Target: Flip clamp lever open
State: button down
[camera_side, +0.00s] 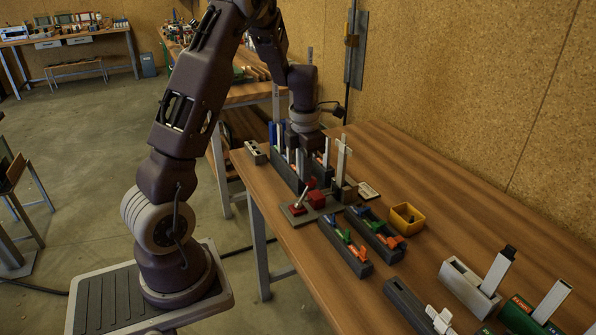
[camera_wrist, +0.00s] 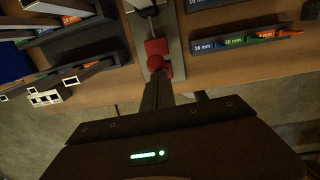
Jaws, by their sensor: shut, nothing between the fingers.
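Dark racks (camera_side: 345,247) with coloured pieces stand in front, and another rack lies behind. A yellow bin (camera_side: 406,219) sits to the right. The bench (camera_side: 440,195) is clear along the wall.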

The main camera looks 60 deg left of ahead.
jog(key=shift+w+d, duration=0.1)
jog(key=shift+w, duration=0.45)
jog(key=s+d+r, duration=0.1)
jog(key=s+r, duration=0.3)
jog(key=r, duration=0.9)
jog(key=s+d+r+m+t, duration=0.2)
jog(key=s+d+m, duration=0.1)
jog(key=d+m, duration=0.45)
jog(key=s+d+r+m+t, duration=0.1)
jog(key=s+d+r+m, duration=0.2)
jog(key=d+m, duration=0.45)
jog(key=s+d+f+m+t, duration=0.1)
jog(key=s+d+m, duration=0.2)
jog(key=m, duration=0.7)
jog(key=s+d+m+t, duration=0.1)
jog(key=s+d+m, duration=0.3)
jog(key=m, duration=0.7)
jog(key=s, duration=0.2)
jog(key=shift+s+f+h, duration=0.3)
jog(key=shift+s+f, duration=0.1)
